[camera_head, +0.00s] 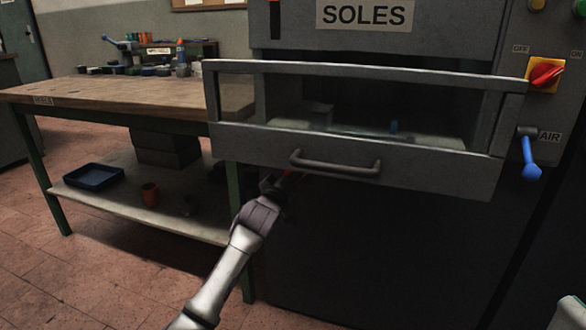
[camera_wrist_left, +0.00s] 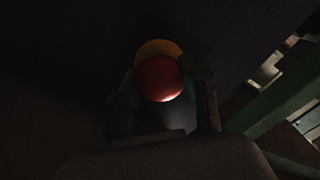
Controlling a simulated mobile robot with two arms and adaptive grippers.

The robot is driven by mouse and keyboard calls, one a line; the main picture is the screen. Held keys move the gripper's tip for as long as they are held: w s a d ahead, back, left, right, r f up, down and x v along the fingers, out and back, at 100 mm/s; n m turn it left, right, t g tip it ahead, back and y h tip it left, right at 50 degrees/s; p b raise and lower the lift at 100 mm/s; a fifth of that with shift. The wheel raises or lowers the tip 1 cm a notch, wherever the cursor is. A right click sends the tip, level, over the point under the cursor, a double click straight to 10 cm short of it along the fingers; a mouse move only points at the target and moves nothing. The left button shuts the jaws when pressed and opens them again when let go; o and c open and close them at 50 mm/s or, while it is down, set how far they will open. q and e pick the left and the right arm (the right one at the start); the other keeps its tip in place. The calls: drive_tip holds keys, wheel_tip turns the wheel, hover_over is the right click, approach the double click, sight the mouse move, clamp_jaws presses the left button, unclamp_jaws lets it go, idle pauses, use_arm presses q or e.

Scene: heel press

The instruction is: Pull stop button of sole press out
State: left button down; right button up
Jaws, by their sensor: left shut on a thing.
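The sole press (camera_head: 400,45), labelled SOLES, fills the right of the head view. The red stop button (camera_wrist_left: 160,80) with its yellow base (camera_wrist_left: 158,47) shows in the dark wrist view. In the head view, only a small reddish spot shows at my left gripper (camera_head: 278,183), below the handle of the press's drawer-like front. The left gripper is shut on the stop button, with its dark fingers beside the red head. How far out the button stands cannot be told.
The press's front guard with its handle (camera_head: 335,168) juts out just above my left gripper. A workbench (camera_head: 120,95) with a lower shelf stands at the left. A red-yellow switch (camera_head: 545,75) and a blue air lever (camera_head: 530,165) are at the right.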

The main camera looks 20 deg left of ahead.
use_arm(q)
drive_tip(key=shift+f, duration=0.15)
drive_tip(key=c, duration=0.8)
unclamp_jaws()
drive_tip(key=shift+s, duration=0.1)
drive_tip(key=shift+c, duration=0.2)
drive_tip(key=o, duration=0.3)
drive_tip(key=shift+s, duration=0.1)
drive_tip(key=s, duration=1.2)
drive_tip(key=shift+a, duration=0.2)
